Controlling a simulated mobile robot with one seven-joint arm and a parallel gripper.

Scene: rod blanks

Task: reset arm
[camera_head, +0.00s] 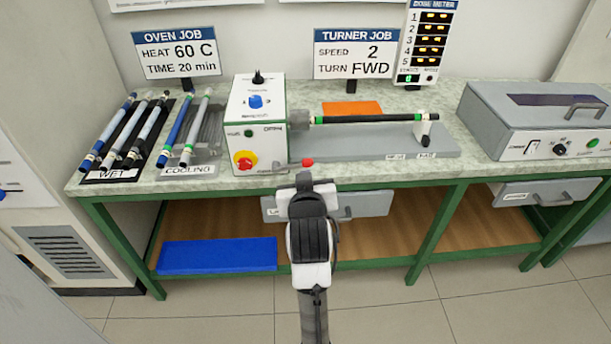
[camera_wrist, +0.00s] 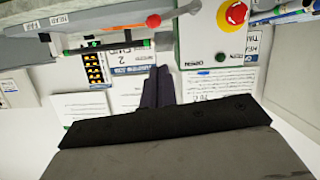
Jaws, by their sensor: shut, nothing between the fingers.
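My gripper (camera_head: 304,178) is shut and empty. It is in front of the bench's front edge, just below the red-tipped lever (camera_head: 307,162) of the turner in the head view. I cannot tell whether it touches the lever. In the wrist view its dark fingers (camera_wrist: 158,84) are together with nothing between them. The turner (camera_head: 257,124) is a white box with blue and red knobs. A black rod with green bands (camera_head: 372,119) lies horizontally between its chuck and the end support (camera_head: 425,129).
On the left, several rods lie in the wet rack (camera_head: 101,174) and two in the cooling rack (camera_head: 205,150). A grey oven (camera_head: 520,120) stands at the right. Drawers (camera_head: 375,204) hang below the bench top (camera_head: 455,168). A blue mat (camera_head: 217,255) lies on the lower shelf.

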